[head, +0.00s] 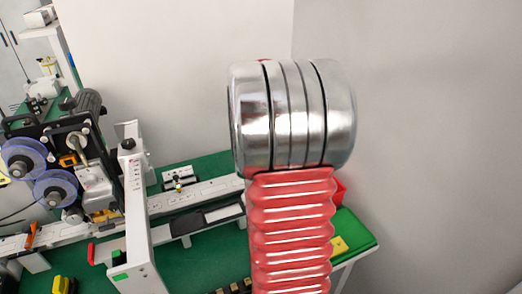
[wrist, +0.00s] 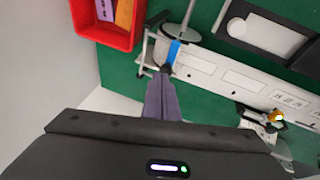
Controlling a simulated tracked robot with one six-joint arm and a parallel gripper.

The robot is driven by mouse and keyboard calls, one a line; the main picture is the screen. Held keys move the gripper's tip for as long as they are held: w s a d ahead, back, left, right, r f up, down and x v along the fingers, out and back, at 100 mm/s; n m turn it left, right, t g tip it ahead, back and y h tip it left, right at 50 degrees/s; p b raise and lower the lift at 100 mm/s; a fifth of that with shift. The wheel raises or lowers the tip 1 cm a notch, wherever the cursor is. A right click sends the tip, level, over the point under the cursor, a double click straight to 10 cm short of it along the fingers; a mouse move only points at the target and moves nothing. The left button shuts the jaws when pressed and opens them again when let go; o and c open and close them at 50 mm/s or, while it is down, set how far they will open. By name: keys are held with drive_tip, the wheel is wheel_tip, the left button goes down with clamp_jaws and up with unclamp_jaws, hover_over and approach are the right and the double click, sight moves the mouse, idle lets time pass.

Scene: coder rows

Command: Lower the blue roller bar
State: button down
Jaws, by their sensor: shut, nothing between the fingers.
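A small blue piece (wrist: 175,51), likely the blue roller bar, shows in the wrist view at the end of the white conveyor (wrist: 225,77), beside a metal rod with a round base (wrist: 181,29). My gripper (wrist: 166,71) is shut and empty, its dark fingertips close to the lower end of the blue piece. I cannot tell whether they touch it. In the head view my red and silver arm covers this end of the conveyor, so the blue piece and my gripper are hidden there.
A red bin (wrist: 107,33) with purple and orange items stands close by at the upper left of the wrist view. In the head view, a machine with purple-blue reels (head: 24,158) and a white post (head: 136,205) stand left along the conveyor. The green table (head: 199,248) has bare patches.

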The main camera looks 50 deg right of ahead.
drive_tip(key=shift+w+a+f, duration=0.25)
drive_tip(key=shift+a+f, duration=0.2)
drive_tip(key=shift+w+a+f, duration=0.2)
drive_tip(key=shift+a+f, duration=0.25)
drive_tip(key=w+a+v, duration=0.2)
drive_tip(key=v, duration=1.1)
idle(0.6)
